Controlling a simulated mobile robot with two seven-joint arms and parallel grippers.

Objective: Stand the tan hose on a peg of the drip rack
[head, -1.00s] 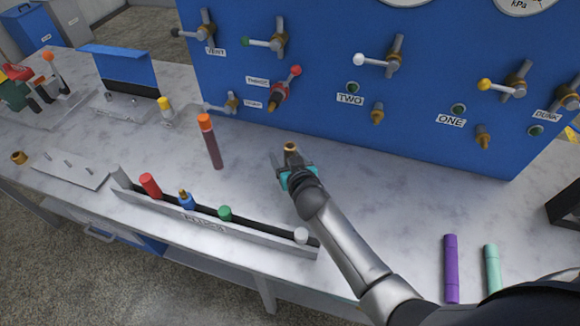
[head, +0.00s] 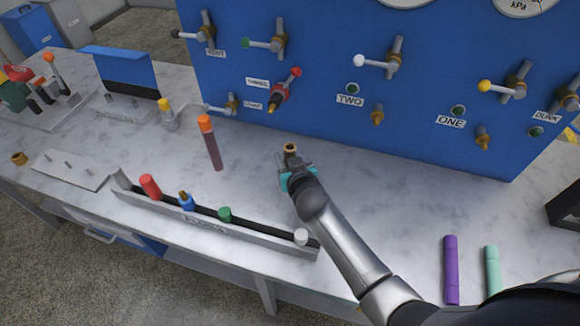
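The tan hose (head: 290,148) shows only as a short, hollow tan end at my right gripper (head: 291,163). The fingers are shut around it, over the bare middle of the bench; its lower part is hidden behind the gripper. A pale plate with several upright pegs (head: 72,170) lies at the left front of the bench. A second pegged base (head: 122,108) stands before a blue back panel (head: 118,69) farther back. I cannot read which one is the drip rack; the pegs I see look bare. My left gripper is out of view.
A long trough (head: 215,230) with several coloured hoses runs along the front. Purple (head: 451,270) and mint (head: 492,270) tubes are at right. A blue valve panel (head: 320,105) closes the back.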

